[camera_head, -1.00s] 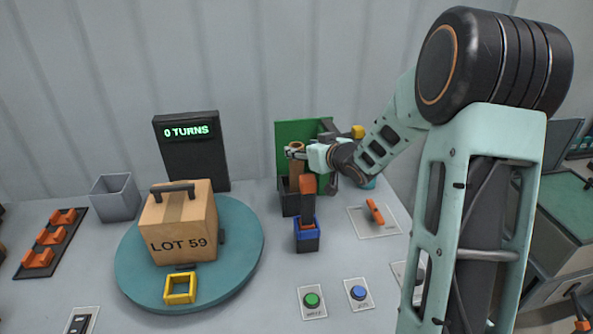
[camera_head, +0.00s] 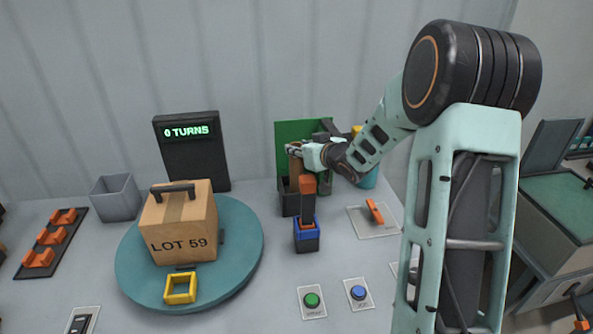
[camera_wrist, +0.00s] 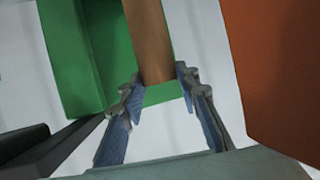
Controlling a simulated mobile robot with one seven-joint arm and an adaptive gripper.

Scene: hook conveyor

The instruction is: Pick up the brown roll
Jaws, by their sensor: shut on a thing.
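The brown roll (camera_head: 295,168) stands upright at the dark box in front of the green panel in the head view. My gripper (camera_head: 293,150) is at the roll's upper end. In the wrist view the roll (camera_wrist: 148,38) reaches down between the fingertips of my gripper (camera_wrist: 158,86), which is shut on it. The roll's lower end is hidden in the head view by the dark box and the orange-topped post.
A dark post with an orange top (camera_head: 307,186) stands close in front, in a blue-rimmed holder (camera_head: 307,235). The green panel (camera_head: 288,132) is just behind. A turntable (camera_head: 135,270) with a LOT 59 carton (camera_head: 183,225) is to the left. Green (camera_head: 312,301) and blue buttons (camera_head: 358,293) lie in front.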

